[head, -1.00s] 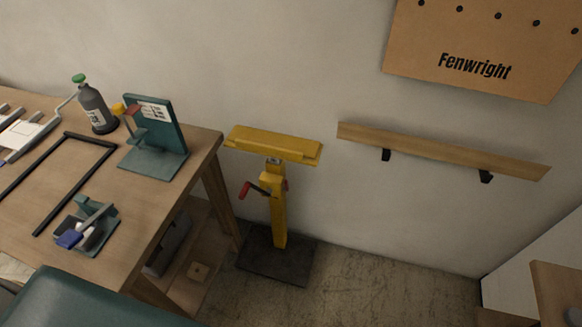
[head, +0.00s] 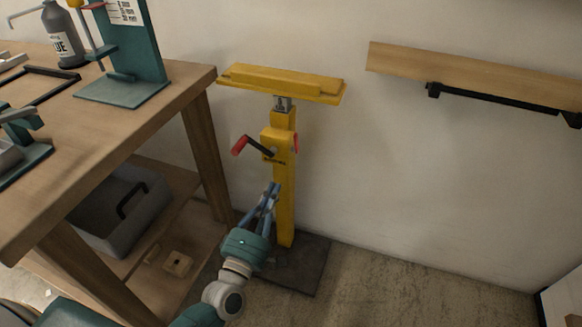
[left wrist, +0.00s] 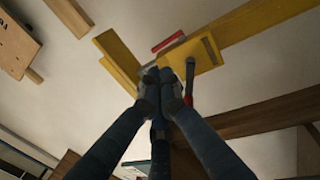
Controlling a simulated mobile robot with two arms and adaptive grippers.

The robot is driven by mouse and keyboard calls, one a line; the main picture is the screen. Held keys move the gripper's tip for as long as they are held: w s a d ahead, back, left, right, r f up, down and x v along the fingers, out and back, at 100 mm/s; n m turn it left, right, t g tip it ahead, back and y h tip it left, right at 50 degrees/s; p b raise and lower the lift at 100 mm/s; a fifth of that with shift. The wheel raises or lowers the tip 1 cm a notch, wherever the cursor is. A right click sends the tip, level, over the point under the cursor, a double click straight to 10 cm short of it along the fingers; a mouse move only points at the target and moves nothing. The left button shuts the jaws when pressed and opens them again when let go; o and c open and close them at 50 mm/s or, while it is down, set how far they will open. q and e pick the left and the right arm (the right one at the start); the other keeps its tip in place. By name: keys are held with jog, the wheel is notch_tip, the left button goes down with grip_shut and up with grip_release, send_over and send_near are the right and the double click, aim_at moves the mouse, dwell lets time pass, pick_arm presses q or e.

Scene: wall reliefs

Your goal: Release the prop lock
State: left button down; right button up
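The yellow prop (head: 284,205) stands upright on a dark floor plate (head: 305,262) against the wall, with a flat yellow head (head: 280,82) on top. On its collar (head: 284,145) is a black lock lever with a red grip (head: 239,145), sticking out to the left. My left gripper (head: 272,190) is below the lever, in front of the post, with its fingers pointing up. In the left wrist view its fingertips (left wrist: 159,76) look together and empty, near the yellow collar (left wrist: 205,52); the red grip (left wrist: 188,100) is just right of them. My right gripper is not in view.
A wooden workbench (head: 120,135) with a teal fixture (head: 140,45) stands left of the prop. A grey toolbox (head: 115,210) sits on its lower shelf. A wooden wall rail (head: 470,75) is at the right. The floor right of the prop is clear.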

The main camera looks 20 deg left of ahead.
pick_arm(q)
send_near(295, 143)
jog(key=w+r, duration=0.3)
jog(key=w, duration=0.2)
jog(key=shift+w+d+r+n+b, duration=0.1)
jog(key=shift+w+r+n+b, duration=0.15)
jog(key=shift+w+b, duration=0.35)
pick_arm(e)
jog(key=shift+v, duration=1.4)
pick_arm(q)
jog(key=shift+w, duration=0.15)
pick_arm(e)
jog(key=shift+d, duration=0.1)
